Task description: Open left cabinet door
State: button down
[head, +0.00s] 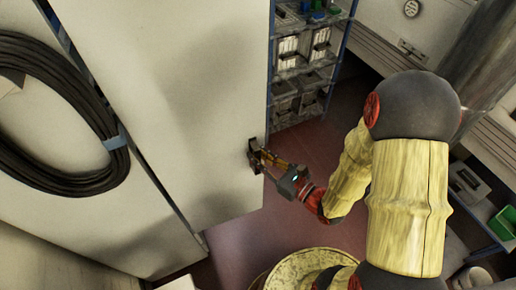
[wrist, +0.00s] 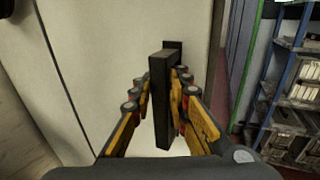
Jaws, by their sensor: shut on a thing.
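The cabinet door (head: 185,90) is a tall cream panel that fills the left middle of the head view; it also shows in the wrist view (wrist: 105,50). Its dark handle (head: 251,150) sits near the panel's right edge. In the wrist view the handle is a black upright bar (wrist: 160,95) between the yellow and black fingers. My gripper (head: 265,158) is shut on this handle, with one finger on each side of it. I cannot tell from these frames whether the door is ajar.
A coil of black hose (head: 95,180) hangs on the pale panel at the left. A blue-framed shelf rack (head: 337,55) with bins stands behind the door's right edge. Reddish floor (head: 235,240) shows below the door.

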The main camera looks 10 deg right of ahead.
jog(key=shift+s, duration=1.2)
jog(key=c, duration=1.7)
grip_release()
jog(key=shift+d, duration=0.1)
jog(key=shift+v, duration=6)
